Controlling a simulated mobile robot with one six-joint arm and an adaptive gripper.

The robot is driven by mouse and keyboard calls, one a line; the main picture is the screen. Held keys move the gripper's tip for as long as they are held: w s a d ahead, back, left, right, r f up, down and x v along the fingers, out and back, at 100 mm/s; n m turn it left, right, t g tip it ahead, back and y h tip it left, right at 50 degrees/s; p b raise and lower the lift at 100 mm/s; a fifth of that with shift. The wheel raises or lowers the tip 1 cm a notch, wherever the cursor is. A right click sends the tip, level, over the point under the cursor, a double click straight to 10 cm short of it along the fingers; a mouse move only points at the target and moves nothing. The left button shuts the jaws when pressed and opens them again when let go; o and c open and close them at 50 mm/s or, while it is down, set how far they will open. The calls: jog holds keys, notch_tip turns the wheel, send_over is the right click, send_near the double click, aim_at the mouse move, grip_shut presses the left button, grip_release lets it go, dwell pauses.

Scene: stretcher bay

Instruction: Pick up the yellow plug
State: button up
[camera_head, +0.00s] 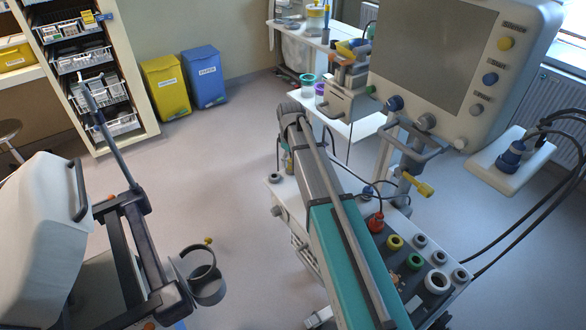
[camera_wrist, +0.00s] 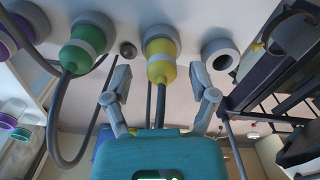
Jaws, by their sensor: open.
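In the wrist view, the yellow plug (camera_wrist: 160,58) has a pale grey collar and a narrower yellow tip with a dark cable running from it. It sits against a pale panel (camera_wrist: 135,12). My gripper (camera_wrist: 160,96) is open, with one grey finger on each side of the plug's tip and cable. Gaps show between the fingers and the plug, and nothing is held. In the head view, my arm hides the gripper, and I cannot make out this plug there.
A green plug (camera_wrist: 85,45) with a looping cable is left of the yellow plug, and a purple plug (camera_wrist: 18,30) is farther left. An empty grey socket (camera_wrist: 220,56) is at right. In the head view, a stretcher (camera_head: 45,220) stands left, a monitor (camera_head: 440,55) right.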

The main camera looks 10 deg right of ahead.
jog(key=shift+f+b, duration=0.35)
jog(key=shift+f, duration=0.3)
grip_shut()
dwell(0.4)
